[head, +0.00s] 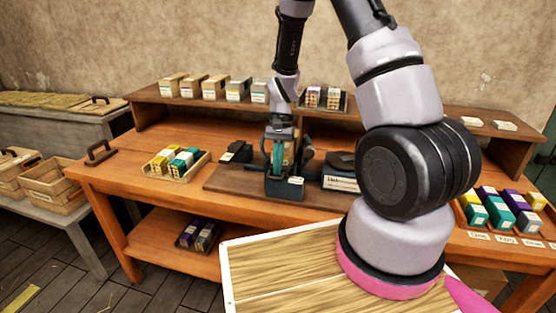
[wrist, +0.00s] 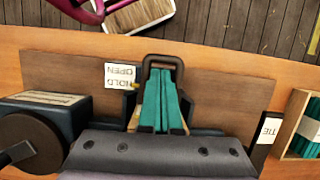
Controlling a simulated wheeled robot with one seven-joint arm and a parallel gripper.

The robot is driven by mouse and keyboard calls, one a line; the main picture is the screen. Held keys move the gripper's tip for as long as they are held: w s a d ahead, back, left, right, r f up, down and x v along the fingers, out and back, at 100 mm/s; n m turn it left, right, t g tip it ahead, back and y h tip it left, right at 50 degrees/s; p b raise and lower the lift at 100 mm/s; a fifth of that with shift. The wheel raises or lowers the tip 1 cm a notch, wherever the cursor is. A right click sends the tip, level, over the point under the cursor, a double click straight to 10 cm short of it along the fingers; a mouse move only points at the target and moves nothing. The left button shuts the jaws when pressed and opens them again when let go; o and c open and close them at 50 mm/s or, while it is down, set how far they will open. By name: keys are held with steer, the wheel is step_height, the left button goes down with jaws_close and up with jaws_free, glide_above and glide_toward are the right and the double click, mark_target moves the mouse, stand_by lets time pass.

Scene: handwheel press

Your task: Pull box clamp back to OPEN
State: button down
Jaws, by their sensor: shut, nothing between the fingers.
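My gripper (head: 280,134) is shut and empty, just above the fixture in the head view. A dark grey bolted bar (wrist: 160,155) covers the bottom of the wrist view. Contact and the clamp's exact position are hard to tell.
A dark block with a round wheel (wrist: 28,142) stands beside the clamp in the wrist view. A tray of small boxes (head: 178,165) sits left on the bench. A back shelf (head: 190,97) holds several cartons. My arm hides part of the bench's right side.

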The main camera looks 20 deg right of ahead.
steer(key=shift+s+a, duration=0.3)
steer(key=shift+s, duration=0.25)
steer(key=shift+s+a, duration=0.3)
steer(key=shift+s, duration=0.25)
steer(key=shift+w+r, duration=0.1)
steer(key=shift+r, duration=0.05)
